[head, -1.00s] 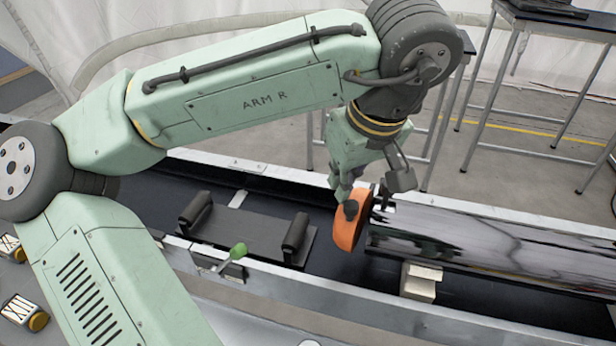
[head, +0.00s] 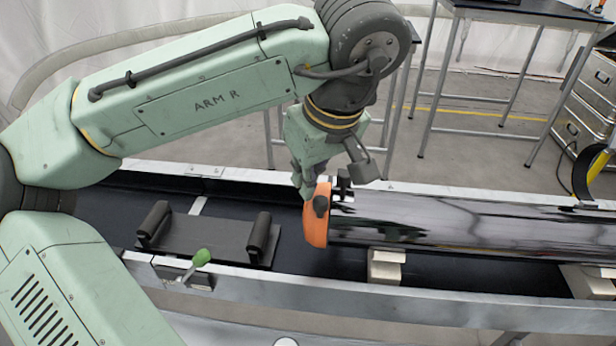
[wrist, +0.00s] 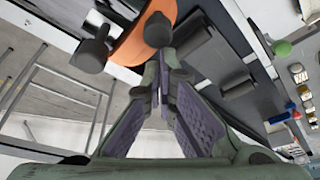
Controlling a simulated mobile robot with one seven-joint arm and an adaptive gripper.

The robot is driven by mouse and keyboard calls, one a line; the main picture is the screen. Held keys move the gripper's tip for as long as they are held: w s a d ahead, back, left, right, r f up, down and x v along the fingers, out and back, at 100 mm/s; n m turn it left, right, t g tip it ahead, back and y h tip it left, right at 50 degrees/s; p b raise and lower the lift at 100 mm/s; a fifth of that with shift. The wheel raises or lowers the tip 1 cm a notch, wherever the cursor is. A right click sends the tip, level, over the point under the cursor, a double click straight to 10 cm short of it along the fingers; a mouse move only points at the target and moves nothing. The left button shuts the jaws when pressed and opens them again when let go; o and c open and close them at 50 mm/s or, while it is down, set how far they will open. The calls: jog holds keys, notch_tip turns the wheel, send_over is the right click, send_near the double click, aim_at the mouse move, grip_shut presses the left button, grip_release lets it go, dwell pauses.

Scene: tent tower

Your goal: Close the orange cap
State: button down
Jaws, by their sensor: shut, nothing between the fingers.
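The orange cap (head: 317,228) is at the left end of a long glossy black tube (head: 450,222) lying along the trough. It looks nearly flush with the tube end, with a dark knob (head: 321,206) on its face. My gripper (head: 306,193) is at the upper left edge of the cap, fingers shut and empty. In the wrist view, the cap (wrist: 140,45) is just beyond my shut fingertips (wrist: 165,58). I cannot tell whether they touch it.
A black cradle with two rollers (head: 205,238) sits in the trough to the left. A green-knobbed lever (head: 201,258) stands on the near rail. A pale block (head: 385,267) is under the tube. Tables (head: 490,15) stand behind.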

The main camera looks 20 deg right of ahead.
aim_at(305, 208)
jog(key=shift+w+a, duration=0.2)
jog(key=shift+w, duration=0.25)
notch_tip(305, 208, up, 10)
jog(key=b, duration=0.1)
jog(key=shift+s+f, duration=0.25)
